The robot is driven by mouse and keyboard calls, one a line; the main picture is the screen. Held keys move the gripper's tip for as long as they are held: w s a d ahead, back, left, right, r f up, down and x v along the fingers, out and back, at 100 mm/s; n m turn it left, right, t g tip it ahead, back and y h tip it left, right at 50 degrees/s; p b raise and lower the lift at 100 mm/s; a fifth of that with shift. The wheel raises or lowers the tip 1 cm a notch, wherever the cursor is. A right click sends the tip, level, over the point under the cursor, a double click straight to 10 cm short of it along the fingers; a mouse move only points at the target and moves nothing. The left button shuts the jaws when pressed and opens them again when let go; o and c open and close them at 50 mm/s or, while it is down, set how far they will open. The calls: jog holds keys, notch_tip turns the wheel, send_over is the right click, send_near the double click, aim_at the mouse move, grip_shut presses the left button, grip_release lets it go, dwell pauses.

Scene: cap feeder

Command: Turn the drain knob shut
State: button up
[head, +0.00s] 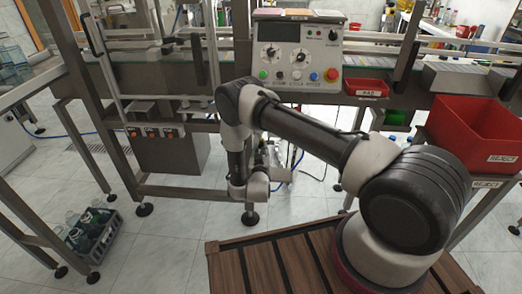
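I cannot tell which control is the drain knob, as no label reading drain is legible. A row of small black units with orange parts (152,132) sits on the frame at the left, below the conveyor. My arm reaches left and bends down, and my gripper (279,173) is low in front of the machine, below the panel and apart from it. Its fingers are too small and partly hidden to read.
Red bins stand at the right, a large one marked reject (478,134) and a small one (367,88) beside the panel. The panel also has coloured buttons and a red knob (331,74). A bottle crate (88,234) sits on the floor at left. Open floor lies before the machine.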

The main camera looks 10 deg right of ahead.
grip_shut()
jog(key=shift+n, duration=0.3)
jog(key=n, duration=0.3)
jog(key=shift+n, duration=0.3)
jog(key=n, duration=0.8)
jog(key=shift+a+n+g, duration=0.1)
jog(key=shift+n+g, duration=0.2)
jog(key=shift+n, duration=2.3)
